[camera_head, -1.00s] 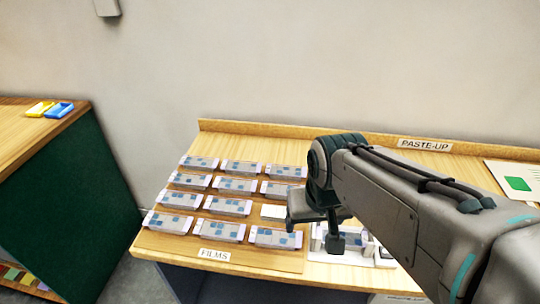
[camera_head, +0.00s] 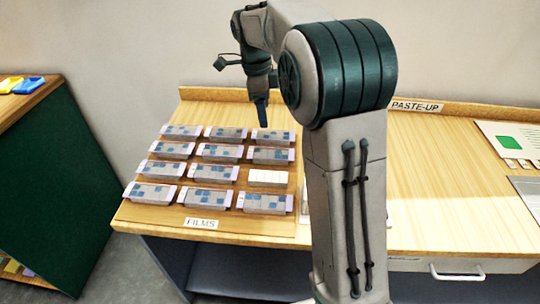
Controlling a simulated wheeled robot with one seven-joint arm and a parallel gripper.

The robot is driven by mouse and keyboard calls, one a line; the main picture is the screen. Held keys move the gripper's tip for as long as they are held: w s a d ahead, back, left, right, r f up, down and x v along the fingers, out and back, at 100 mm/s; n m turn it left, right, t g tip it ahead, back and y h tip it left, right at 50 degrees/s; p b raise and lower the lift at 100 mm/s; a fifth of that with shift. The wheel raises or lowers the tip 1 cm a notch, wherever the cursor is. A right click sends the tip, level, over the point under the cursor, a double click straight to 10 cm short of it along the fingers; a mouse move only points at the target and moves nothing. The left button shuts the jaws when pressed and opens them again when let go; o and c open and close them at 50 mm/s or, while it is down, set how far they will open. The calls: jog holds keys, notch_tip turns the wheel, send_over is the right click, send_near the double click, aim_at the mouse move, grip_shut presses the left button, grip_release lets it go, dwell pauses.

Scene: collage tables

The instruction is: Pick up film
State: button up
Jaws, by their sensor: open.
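Several films, grey-and-lilac pieces with blue squares, lie in rows on a wooden board (camera_head: 246,228) labelled FILMS. One film (camera_head: 264,203) is at the front right and another film (camera_head: 272,138) at the back right. A pale white place (camera_head: 268,178) in the right column shows no blue-squared film. My gripper (camera_head: 262,116) points down above the back right of the rows, close to the back-right film in the picture. It is open and I see nothing in it. Its jaws are small and seen edge-on, and the gap to the film is hard to judge.
My arm hides the middle of the table (camera_head: 440,200). A PASTE-UP label (camera_head: 417,106) is on the back ledge. A sheet with a green patch (camera_head: 516,134) lies at the right. Yellow and blue trays (camera_head: 28,85) stand on the left table. The table right of my arm is mostly bare.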

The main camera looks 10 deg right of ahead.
send_near(271, 153)
jog(key=shift+m, duration=0.4)
jog(key=f, duration=0.4)
jog(key=f+b, duration=0.1)
jog(key=f, duration=0.2)
jog(key=shift+d, duration=0.35)
jog(key=c, duration=1)
